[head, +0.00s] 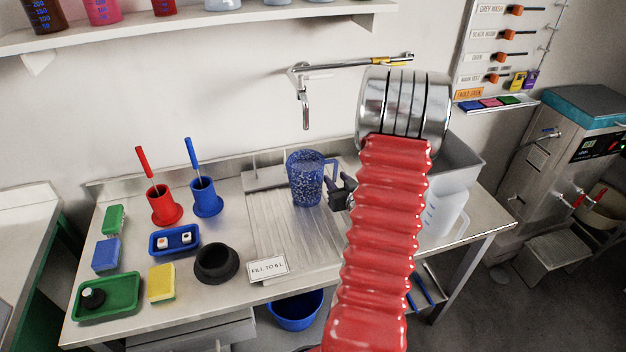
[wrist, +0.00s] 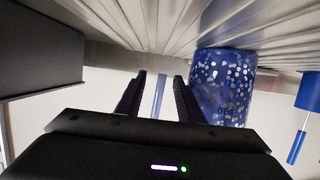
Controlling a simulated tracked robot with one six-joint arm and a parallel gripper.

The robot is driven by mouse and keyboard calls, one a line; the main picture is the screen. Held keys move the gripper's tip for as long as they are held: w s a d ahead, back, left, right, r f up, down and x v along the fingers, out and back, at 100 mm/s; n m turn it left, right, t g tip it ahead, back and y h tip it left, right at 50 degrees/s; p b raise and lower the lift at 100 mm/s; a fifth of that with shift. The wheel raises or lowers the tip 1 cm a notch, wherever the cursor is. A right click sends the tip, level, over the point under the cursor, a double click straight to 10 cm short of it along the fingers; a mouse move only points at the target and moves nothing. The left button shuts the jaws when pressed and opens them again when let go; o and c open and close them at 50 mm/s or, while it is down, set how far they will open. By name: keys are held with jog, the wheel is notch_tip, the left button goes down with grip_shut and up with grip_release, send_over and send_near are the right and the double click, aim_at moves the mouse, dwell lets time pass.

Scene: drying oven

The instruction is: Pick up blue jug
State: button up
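The blue speckled jug (head: 305,180) stands upright on the ribbed draining board (head: 270,225), under the wall tap. Its handle faces right, towards my gripper (head: 341,193), which is just right of the jug. In the wrist view the scene is upside down, and the jug (wrist: 224,85) is right of my gripper (wrist: 157,98). My gripper's two dark fingers are apart. A narrow blue upright strip, seemingly the jug's handle, shows between them with gaps either side. I cannot tell whether the right finger touches the jug.
A tap (head: 304,100) hangs above the jug. A clear jug (head: 443,212) is right of my red arm, by the sink (head: 462,150). Left are a red holder (head: 163,207), a blue holder (head: 207,200), a black ring (head: 217,265) and a sign (head: 268,268).

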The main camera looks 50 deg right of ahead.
jog(key=shift+w+d+f, duration=0.2)
jog(key=shift+w+d, duration=0.15)
jog(key=shift+w, duration=0.25)
jog(key=shift+c, duration=0.6)
grip_shut()
jog(key=shift+r, duration=0.1)
dwell(0.6)
